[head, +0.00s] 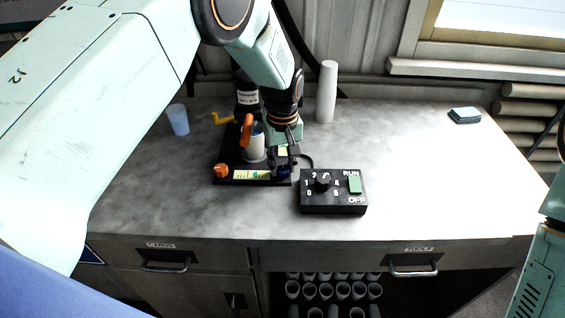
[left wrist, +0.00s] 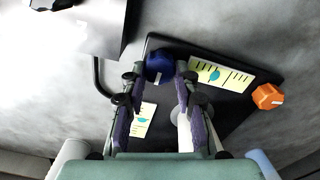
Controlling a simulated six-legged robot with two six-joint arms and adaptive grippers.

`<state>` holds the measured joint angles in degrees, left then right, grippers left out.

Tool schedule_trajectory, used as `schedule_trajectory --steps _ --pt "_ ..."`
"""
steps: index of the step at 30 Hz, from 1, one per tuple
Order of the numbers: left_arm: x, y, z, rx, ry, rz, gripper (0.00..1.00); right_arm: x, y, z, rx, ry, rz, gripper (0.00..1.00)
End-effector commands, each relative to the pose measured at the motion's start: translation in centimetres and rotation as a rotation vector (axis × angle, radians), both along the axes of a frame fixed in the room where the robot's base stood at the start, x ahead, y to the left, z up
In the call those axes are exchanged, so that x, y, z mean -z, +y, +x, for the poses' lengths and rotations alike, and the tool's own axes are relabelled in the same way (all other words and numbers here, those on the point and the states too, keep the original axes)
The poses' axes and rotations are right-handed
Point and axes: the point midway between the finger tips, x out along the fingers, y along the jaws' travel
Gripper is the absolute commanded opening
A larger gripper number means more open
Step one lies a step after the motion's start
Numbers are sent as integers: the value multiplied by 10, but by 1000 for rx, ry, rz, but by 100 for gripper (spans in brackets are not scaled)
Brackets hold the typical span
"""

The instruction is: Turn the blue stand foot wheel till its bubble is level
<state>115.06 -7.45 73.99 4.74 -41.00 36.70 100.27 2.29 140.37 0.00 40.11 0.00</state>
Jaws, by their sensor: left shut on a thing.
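The blue foot wheel (head: 284,171) is at the front right corner of the black stand base (head: 226,156); the left wrist view shows its blue top with a white mark (left wrist: 158,68). My left gripper (head: 284,163) reaches down over that corner, shut on the blue wheel, its two fingertips (left wrist: 160,80) on either side of it. A yellow level strip (head: 252,174) lies along the base's front edge. Its teal bubble (left wrist: 214,74) sits near mid-strip, slightly toward the blue wheel. A second strip (left wrist: 143,120) shows a teal bubble, partly crowded by a finger. My right gripper is out of view.
An orange foot wheel (head: 221,170) is at the front left corner. A black control box (head: 333,205) stands close to the right of the gripper. A white cylinder (head: 326,92) stands behind, a pale cup (head: 178,119) at left.

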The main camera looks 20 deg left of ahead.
Motion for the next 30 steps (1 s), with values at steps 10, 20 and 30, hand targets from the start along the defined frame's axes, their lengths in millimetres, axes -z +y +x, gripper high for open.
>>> schedule_trajectory --steps 10,20,30 --pt "-2 -1 0 169 1 -1 0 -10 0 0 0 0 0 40" --pt "-2 -3 1 463 2 -2 0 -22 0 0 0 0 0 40" --pt "-1 -4 0 716 2 -2 0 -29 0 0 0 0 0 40"
